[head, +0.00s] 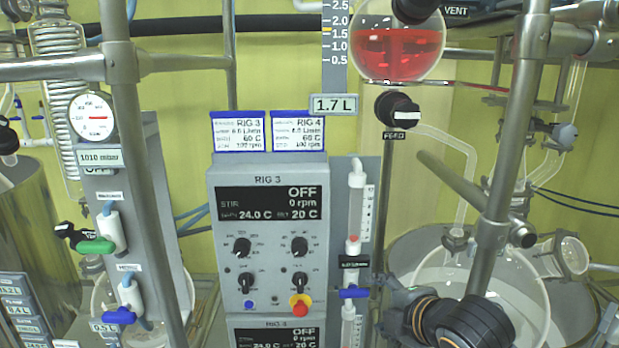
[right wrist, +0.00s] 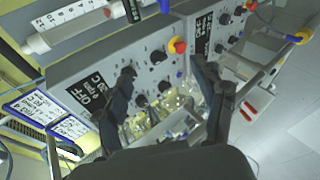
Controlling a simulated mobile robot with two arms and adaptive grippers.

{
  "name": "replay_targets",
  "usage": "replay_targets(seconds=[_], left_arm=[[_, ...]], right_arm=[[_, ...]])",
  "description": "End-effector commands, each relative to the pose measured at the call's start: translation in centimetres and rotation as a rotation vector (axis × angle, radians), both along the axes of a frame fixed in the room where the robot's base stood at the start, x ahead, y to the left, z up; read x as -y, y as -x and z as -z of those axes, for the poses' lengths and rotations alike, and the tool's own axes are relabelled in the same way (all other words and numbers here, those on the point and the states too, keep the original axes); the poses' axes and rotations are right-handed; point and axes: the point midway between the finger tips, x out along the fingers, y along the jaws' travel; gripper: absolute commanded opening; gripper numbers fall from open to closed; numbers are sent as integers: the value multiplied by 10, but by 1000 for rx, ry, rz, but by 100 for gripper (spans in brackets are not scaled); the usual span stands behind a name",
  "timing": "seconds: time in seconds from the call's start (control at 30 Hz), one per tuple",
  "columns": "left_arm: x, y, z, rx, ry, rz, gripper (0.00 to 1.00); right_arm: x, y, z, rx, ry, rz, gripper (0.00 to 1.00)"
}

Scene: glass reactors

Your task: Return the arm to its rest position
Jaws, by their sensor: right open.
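My right arm (head: 465,322) comes into the head view at the bottom right, in front of the large glass vessel and right of the RIG 3 control box (head: 226,240). My left gripper is in neither view.
A glass vessel of red liquid (head: 400,52) hangs above the black FEED valve (head: 398,110). Metal posts (head: 510,130) stand close to my right arm. A flowmeter (head: 355,205) stands beside the box. A panel with green and blue valve handles (head: 95,246) is at left.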

Motion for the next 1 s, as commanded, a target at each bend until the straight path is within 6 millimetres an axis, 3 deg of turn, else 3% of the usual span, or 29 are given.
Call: replay_targets(seconds=[0.03, 0.1, 0.27, 0.4, 0.6, 0.9, 0.93, 1.0], left_arm=[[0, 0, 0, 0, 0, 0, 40], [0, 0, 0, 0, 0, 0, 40], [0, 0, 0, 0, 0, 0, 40], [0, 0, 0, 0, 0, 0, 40], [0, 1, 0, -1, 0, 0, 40], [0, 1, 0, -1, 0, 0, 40], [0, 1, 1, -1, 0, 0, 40], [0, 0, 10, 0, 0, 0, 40]], right_arm=[[1, 14, 31, -79, -82, 62, 69], [5, 33, 66, -173, -193, 165, 69], [19, 85, 139, -380, -418, 438, 69], [34, 140, 193, -535, -575, 709, 69], [55, 206, 238, -660, -698, 1023, 69], [79, 285, 272, -743, -785, 1387, 69], [81, 291, 277, -746, -789, 1417, 69], [79, 280, 306, -750, -781, 1406, 69]])
